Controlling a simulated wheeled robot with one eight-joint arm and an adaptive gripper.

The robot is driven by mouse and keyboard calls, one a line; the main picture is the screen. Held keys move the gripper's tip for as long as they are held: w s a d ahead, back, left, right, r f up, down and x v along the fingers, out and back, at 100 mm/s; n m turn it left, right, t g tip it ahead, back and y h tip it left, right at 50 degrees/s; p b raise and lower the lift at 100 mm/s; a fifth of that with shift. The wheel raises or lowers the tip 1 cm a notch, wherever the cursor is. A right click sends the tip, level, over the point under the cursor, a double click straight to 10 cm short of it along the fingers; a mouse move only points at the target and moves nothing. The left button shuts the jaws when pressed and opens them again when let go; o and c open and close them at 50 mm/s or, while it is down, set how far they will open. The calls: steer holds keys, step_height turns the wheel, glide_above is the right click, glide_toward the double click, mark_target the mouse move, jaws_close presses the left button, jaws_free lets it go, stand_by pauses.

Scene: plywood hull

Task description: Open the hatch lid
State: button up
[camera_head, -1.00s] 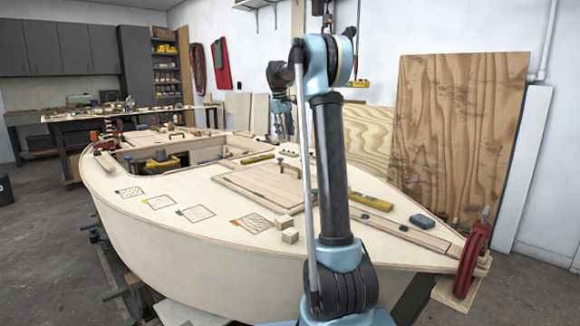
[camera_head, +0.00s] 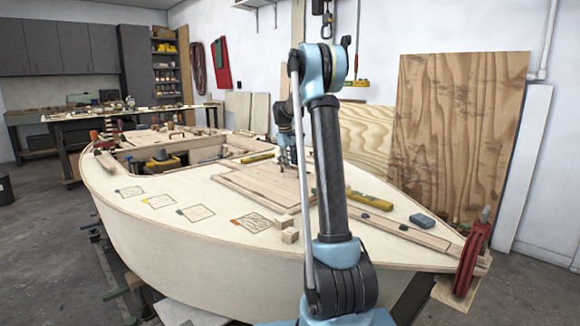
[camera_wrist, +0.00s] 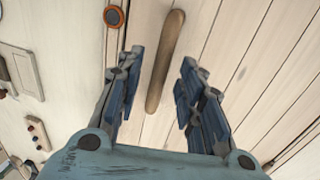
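The hatch lid (camera_head: 252,187) is a pale planked panel lying flat in the boat's deck, and it looks closed. Its planks fill much of the wrist view (camera_wrist: 225,45). A brown rounded handle (camera_wrist: 165,62) runs lengthwise on the lid. My gripper (camera_head: 287,166) points down over the lid and hides the handle in the head view. In the wrist view my gripper (camera_wrist: 161,57) is open, with a blue-grey finger on each side of the handle. I see gaps between the handle and both fingers. I cannot tell the height of the fingertips above the lid.
Small wood blocks (camera_head: 289,235) sit on the deck near the lid's front corner. A yellow level (camera_head: 369,201) and a blue-grey block (camera_head: 422,221) lie to the right. A red clamp (camera_head: 470,258) grips the bow. An open cockpit (camera_head: 165,160) lies left of the lid.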

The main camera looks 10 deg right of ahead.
steer(key=shift+f, duration=0.3)
steer(key=shift+c, duration=0.6)
jaws_close()
steer(key=shift+d, duration=0.1)
